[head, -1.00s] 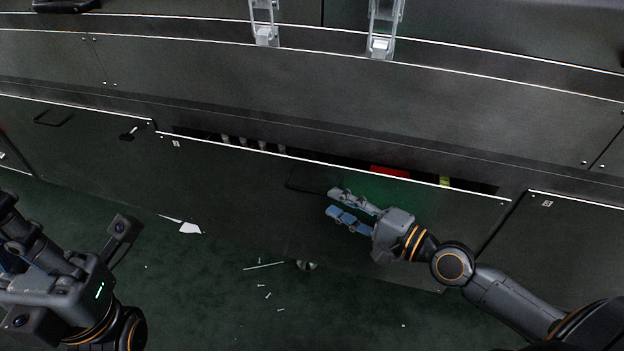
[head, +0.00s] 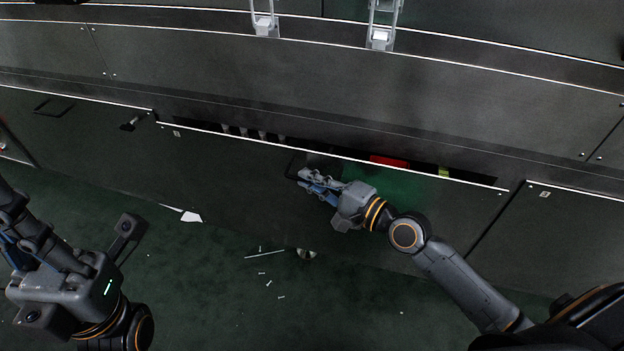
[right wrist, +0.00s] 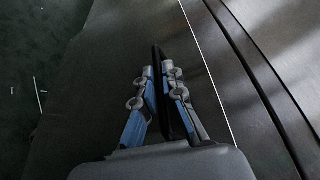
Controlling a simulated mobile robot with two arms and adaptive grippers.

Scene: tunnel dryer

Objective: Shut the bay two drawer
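The bay two drawer is the wide dark front (head: 235,185) in the middle of the head view. It stands slightly out, with a narrow dark gap along its top edge. Its black bar handle (head: 293,163) is partly hidden by my right gripper (head: 314,178). In the right wrist view the handle (right wrist: 159,58) runs between the two fingers of the right gripper (right wrist: 158,75), whose tips close in on it from both sides.
In the gap show a red item (head: 389,162), a yellow-green item (head: 443,172) and several pale cylinders. Neighbouring fronts stand left (head: 80,130) and right (head: 570,220). White scraps (head: 186,215) and thin sticks lie on the dark green floor (head: 220,290).

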